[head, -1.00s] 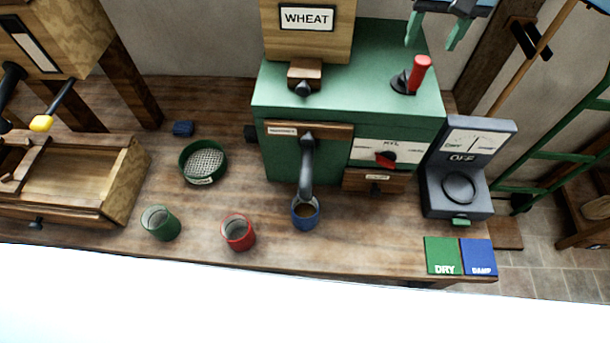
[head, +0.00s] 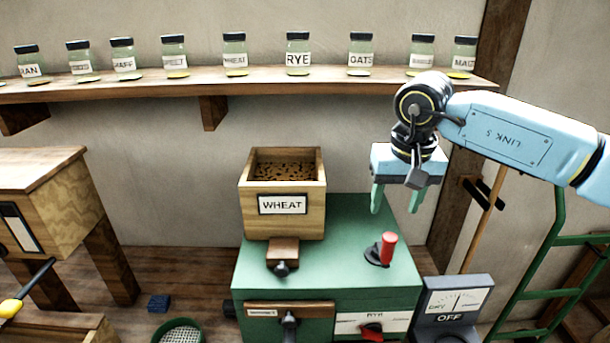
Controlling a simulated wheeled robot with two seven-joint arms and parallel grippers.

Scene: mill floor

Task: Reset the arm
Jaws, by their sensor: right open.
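My right arm comes in from the right edge in the head view. My right gripper (head: 396,198) points down with its two green fingers apart and nothing between them. It hangs above the back right of the green mill (head: 335,225), up from the red-handled lever (head: 387,249), and does not touch it. My left gripper is not in view.
The WHEAT hopper (head: 283,188) on the mill holds grain. Above, a shelf (head: 240,82) carries several labelled jars. The meter reading OFF (head: 452,306) stands right of the mill. A sieve (head: 180,331) and a blue block (head: 159,303) lie left.

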